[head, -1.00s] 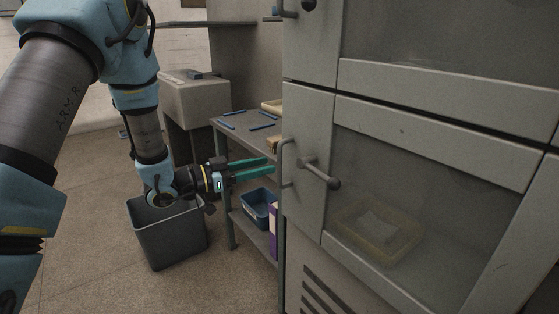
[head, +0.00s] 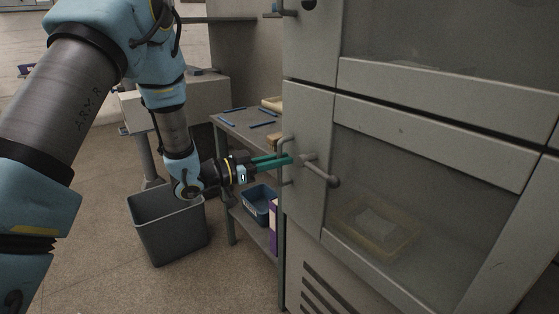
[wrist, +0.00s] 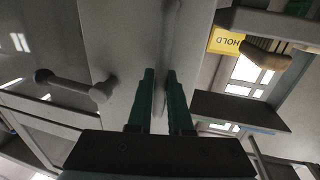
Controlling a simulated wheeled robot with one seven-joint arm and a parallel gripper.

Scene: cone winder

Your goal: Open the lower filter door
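The lower filter door (head: 308,150) is a grey framed door with a dark see-through panel, and it looks closed in its frame. A thin bow-shaped handle (head: 284,178) stands at its left edge. A lever with a round knob (head: 325,174) sits just right of it; it also shows at the left in the wrist view (wrist: 75,86). My gripper (head: 291,160) reaches in from the left, its green fingers at the handle. In the wrist view the fingers (wrist: 161,80) are close together on either side of the thin handle bar, whose gripped part is mostly hidden.
Another filter door (head: 440,40) is above. A workbench (head: 235,135) with blue rods stands behind my gripper, with a blue bin (head: 260,203) on its lower shelf. A grey open bin (head: 170,235) stands on the floor below my arm.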

